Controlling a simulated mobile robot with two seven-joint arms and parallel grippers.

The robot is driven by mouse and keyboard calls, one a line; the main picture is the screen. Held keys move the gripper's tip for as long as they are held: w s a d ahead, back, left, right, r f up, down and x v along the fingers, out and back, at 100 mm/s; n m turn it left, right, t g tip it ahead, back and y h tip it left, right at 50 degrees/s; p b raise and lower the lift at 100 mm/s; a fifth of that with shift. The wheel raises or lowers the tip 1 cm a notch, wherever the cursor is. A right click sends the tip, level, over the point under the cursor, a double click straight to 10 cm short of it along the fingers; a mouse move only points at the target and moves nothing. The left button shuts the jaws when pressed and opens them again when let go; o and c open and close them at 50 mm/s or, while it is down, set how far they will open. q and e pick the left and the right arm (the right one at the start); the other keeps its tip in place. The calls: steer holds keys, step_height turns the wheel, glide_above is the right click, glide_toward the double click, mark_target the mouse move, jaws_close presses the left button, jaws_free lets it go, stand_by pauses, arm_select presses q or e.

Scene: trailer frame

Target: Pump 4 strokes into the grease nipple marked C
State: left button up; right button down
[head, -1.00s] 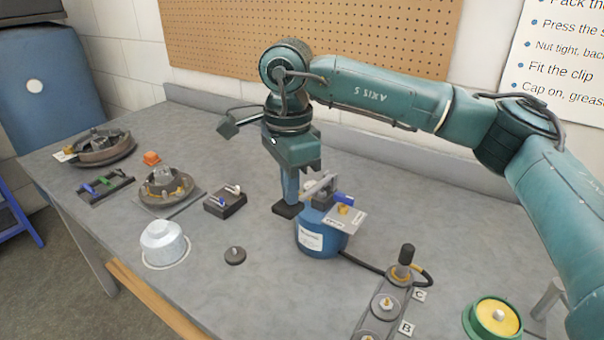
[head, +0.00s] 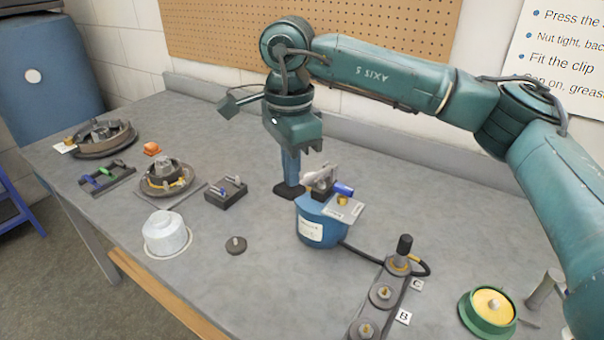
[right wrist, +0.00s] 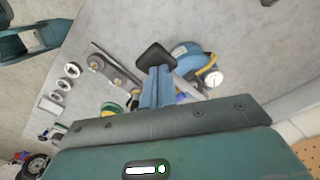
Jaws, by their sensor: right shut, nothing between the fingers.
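The blue grease pump (head: 318,231) stands on the bench, with a grey and blue lever mechanism (head: 322,182) on top. It also shows in the right wrist view (right wrist: 190,50). A black hose runs from it to a black-topped coupler (head: 404,246), which sits at the end of the nipple bar (head: 376,309) beside label C (head: 416,285). The coupler hides any nipple there. Label B (head: 403,318) is nearer the front. My right gripper (head: 288,190) points down, shut and empty, just left of the pump and apart from its lever. My left gripper is out of view.
A green and yellow round part (head: 490,311) lies right of the bar. The bench between white cap and pump is mostly clear.

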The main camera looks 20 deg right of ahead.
steer(key=shift+s+a+f+b, duration=0.15)
steer(key=shift+f+b, duration=0.15)
steer(key=shift+f, duration=0.2)
steer(key=shift+a+f+b, duration=0.1)
steer(key=shift+f+b, duration=0.2)
steer(key=shift+f, duration=0.2)
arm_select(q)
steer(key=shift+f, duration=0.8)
